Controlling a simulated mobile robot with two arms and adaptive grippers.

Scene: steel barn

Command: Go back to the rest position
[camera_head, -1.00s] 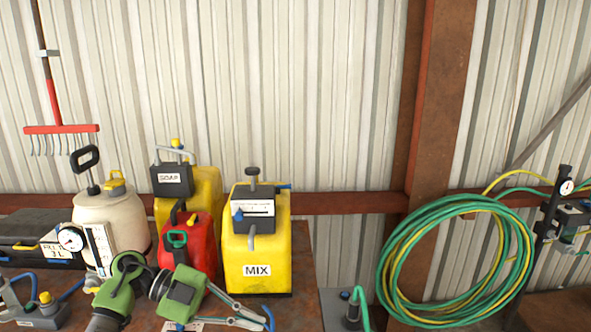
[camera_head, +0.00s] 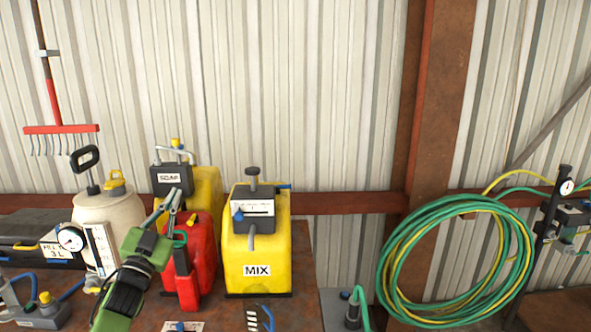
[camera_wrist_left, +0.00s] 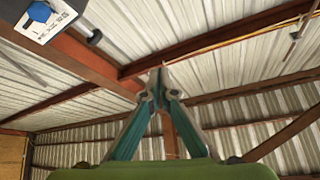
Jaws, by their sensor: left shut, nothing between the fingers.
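My left gripper (camera_head: 171,202) is green with slim grey-teal fingers. In the head view it points up in front of the red can (camera_head: 201,262) and the yellow SOAP container (camera_head: 205,192). Its fingers are together with nothing between them. In the left wrist view the shut fingertips (camera_wrist_left: 160,80) point up toward the roof beams. My left arm hides part of the red can and the white sprayer tank. My right gripper is not in view.
The yellow MIX container (camera_head: 257,270) stands right of the red can. A white sprayer tank (camera_head: 118,218) with a gauge and a black case (camera_head: 30,230) stand at the left. A coiled green and yellow hose (camera_head: 395,265) hangs at the right. The air above the containers is clear.

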